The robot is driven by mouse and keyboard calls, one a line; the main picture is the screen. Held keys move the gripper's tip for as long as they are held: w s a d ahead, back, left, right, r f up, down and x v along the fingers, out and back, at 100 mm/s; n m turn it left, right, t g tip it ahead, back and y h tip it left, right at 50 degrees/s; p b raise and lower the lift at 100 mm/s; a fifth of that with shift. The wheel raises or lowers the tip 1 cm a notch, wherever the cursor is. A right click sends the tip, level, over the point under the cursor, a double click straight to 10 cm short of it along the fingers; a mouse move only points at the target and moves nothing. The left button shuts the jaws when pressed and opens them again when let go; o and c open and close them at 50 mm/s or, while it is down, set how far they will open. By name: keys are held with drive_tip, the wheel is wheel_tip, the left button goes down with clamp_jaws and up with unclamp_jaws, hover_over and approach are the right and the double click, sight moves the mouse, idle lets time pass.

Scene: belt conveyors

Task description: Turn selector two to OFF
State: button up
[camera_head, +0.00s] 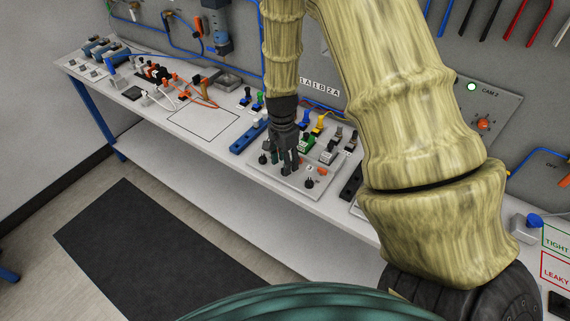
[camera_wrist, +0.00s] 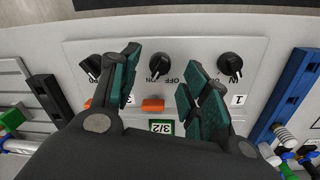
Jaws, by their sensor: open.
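A light grey selector panel (camera_wrist: 197,47) carries three black rotary knobs in the wrist view, its labels upside down. The middle knob (camera_wrist: 160,65) has ON and OFF printed below it, and its white mark seems to lean toward ON. The right knob (camera_wrist: 231,66) is by a label "1". The left knob (camera_wrist: 91,66) is partly behind a finger, near a label that seems to read "3". My gripper (camera_wrist: 163,68) is open, with its green-padded fingers on either side of the middle knob in the picture. In the head view my gripper (camera_head: 288,165) points down over the panel; contact cannot be told.
An orange block (camera_wrist: 153,105) sits between my fingers in the picture, near a green-framed "3/2" label (camera_wrist: 162,127). A blue rail (camera_wrist: 292,88) and a black rail (camera_wrist: 47,96) flank the panel. Coloured valves (camera_head: 318,124) stand behind it on the white bench (camera_head: 190,138).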

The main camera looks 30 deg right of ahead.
drive_tip(key=shift+s+f+p, duration=0.1)
drive_tip(key=shift+f+p, duration=0.2)
drive_tip(key=shift+f, duration=1)
clamp_jaws()
